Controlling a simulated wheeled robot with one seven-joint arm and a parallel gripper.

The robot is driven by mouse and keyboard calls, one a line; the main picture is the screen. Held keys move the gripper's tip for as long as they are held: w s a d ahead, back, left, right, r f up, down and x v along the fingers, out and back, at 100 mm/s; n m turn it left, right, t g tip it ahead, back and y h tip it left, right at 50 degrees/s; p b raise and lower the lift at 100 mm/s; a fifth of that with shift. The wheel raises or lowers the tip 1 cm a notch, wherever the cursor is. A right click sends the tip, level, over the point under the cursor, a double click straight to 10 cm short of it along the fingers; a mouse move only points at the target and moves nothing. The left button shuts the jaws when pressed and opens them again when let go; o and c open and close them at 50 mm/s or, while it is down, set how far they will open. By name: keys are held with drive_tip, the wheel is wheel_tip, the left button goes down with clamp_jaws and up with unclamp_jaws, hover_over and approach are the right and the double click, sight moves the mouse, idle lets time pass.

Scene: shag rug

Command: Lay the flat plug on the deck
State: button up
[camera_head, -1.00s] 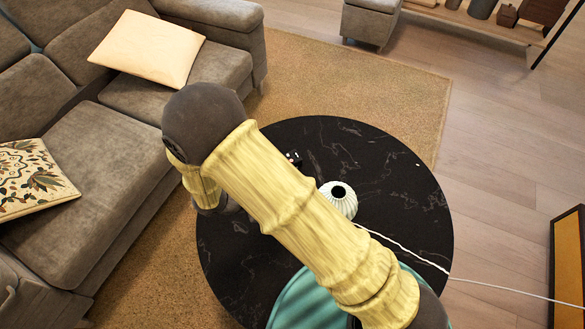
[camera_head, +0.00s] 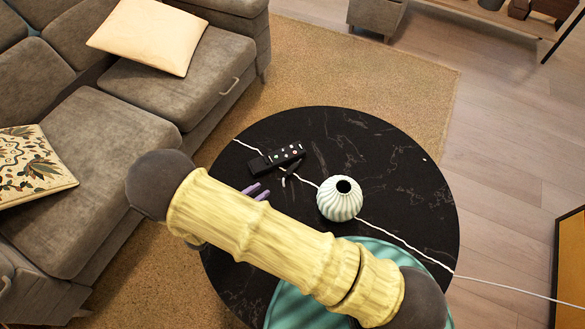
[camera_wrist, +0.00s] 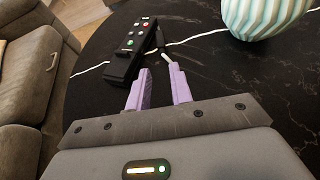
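A long black slab with coloured buttons (camera_head: 288,153) lies on the round table; it also shows in the wrist view (camera_wrist: 131,45). It is the only thing here that looks like the deck. A small dark piece with a pale end (camera_head: 291,170) lies close beside it, probably the flat plug; in the wrist view this piece (camera_wrist: 161,42) is just right of the slab. I cannot tell whether they touch. My gripper (camera_wrist: 162,85) is open, its purple fingers apart and nothing visible between them, on the near side of both. In the head view the fingers (camera_head: 257,192) are partly hidden by my arm.
A pale ribbed vase (camera_head: 340,201) stands right of the plug. A teal round object (camera_head: 385,252) is partly behind my arm. A grey sofa (camera_head: 90,140) is at left.

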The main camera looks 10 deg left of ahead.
drive_tip(key=b, duration=0.2)
approach(290, 169)
drive_tip(key=x, duration=0.3)
drive_tip(key=shift+w+d+f, duration=0.15)
drive_tip(key=shift+d+f, duration=0.05)
drive_tip(key=shift+f, duration=0.3)
drive_tip(key=shift+w+d, duration=0.15)
drive_tip(key=shift+w, duration=0.15)
drive_tip(key=b+x, duration=0.1)
drive_tip(key=x, duration=0.4)
drive_tip(key=shift+w+d+r, duration=0.1)
drive_tip(key=shift+w+d, duration=0.05)
clamp_jaws()
